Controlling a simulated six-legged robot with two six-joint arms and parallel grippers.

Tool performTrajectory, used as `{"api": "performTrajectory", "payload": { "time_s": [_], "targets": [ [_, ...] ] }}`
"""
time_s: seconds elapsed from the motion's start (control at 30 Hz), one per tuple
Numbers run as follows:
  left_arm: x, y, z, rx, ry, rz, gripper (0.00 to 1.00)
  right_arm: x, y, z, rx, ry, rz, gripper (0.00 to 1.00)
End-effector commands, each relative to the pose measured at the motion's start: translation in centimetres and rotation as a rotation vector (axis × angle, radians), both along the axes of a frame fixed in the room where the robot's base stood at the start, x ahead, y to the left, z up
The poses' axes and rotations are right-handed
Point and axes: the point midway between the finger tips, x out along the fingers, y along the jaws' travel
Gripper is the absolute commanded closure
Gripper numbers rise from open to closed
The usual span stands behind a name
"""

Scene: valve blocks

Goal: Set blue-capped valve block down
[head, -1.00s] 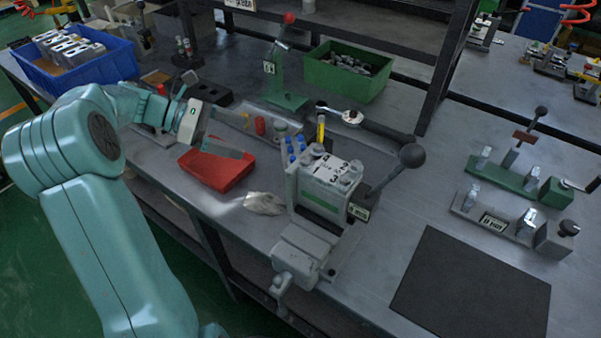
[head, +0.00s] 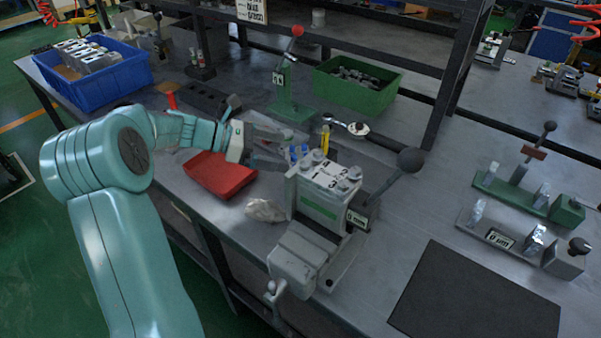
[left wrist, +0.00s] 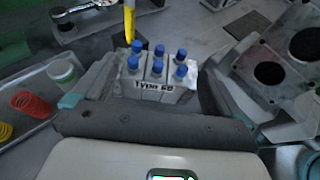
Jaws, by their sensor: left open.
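The blue-capped valve block (left wrist: 158,82) is grey, with several blue caps and a "Type" label, seen in the left wrist view. In the head view its blue caps (head: 299,153) show just left of the clamped grey block; most of its body is hidden. My left gripper (head: 277,146) reaches it from the left. Its jaws are open, with one finger on each side of the block in the wrist view; I cannot tell whether either touches it. What the block rests on is hidden. My right gripper is not in view.
A grey block (head: 327,190) sits in a vise (head: 303,255), beside a black-knobbed lever (head: 410,160). A red tray (head: 218,176) and pale cloth (head: 264,210) lie nearby. A green bin (head: 352,85) stands behind. The dark mat (head: 475,292) at right is bare.

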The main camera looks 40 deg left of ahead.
Motion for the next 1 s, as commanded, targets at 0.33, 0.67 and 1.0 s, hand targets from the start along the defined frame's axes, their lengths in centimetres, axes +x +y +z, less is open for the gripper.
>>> {"api": "performTrajectory", "payload": {
  "time_s": [0.33,0.67,1.0],
  "targets": [
    [3.4,-2.8,-2.1,0.0,0.0,-0.001,0.0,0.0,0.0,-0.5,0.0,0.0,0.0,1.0],
    [3.6,-2.9,-2.1,0.0,0.0,0.001,0.26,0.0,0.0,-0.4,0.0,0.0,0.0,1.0],
    [3.6,-2.8,-1.8,0.0,-0.006,0.002,0.89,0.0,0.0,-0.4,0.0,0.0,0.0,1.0]
  ]
}}
